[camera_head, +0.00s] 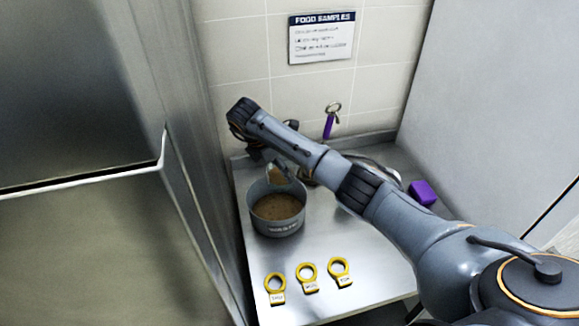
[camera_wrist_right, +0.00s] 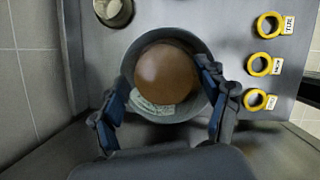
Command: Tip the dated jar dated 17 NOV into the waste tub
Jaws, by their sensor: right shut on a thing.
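The grey waste tub (camera_head: 262,222) stands on the steel counter with brown, speckled contents in it. My right gripper (camera_head: 272,166) is above the tub's back rim, shut on a glass jar (camera_head: 279,176). The jar is tilted over the tub, its lower part overlapping the tub's opening in the head view. In the right wrist view my right gripper's fingers (camera_wrist_right: 166,98) stand either side of the jar and tub, with brown matter between them. A pale printed label (camera_wrist_right: 150,106) shows there, but its date is unreadable. My left gripper is out of view.
Three yellow rings with tags (camera_head: 308,275) lie at the counter's front. Another jar (camera_wrist_right: 114,12) stands near the tub. A purple block (camera_head: 422,192) lies at right, and a purple item (camera_head: 329,124) hangs on the wall. A steel cabinet (camera_head: 80,220) bounds the left.

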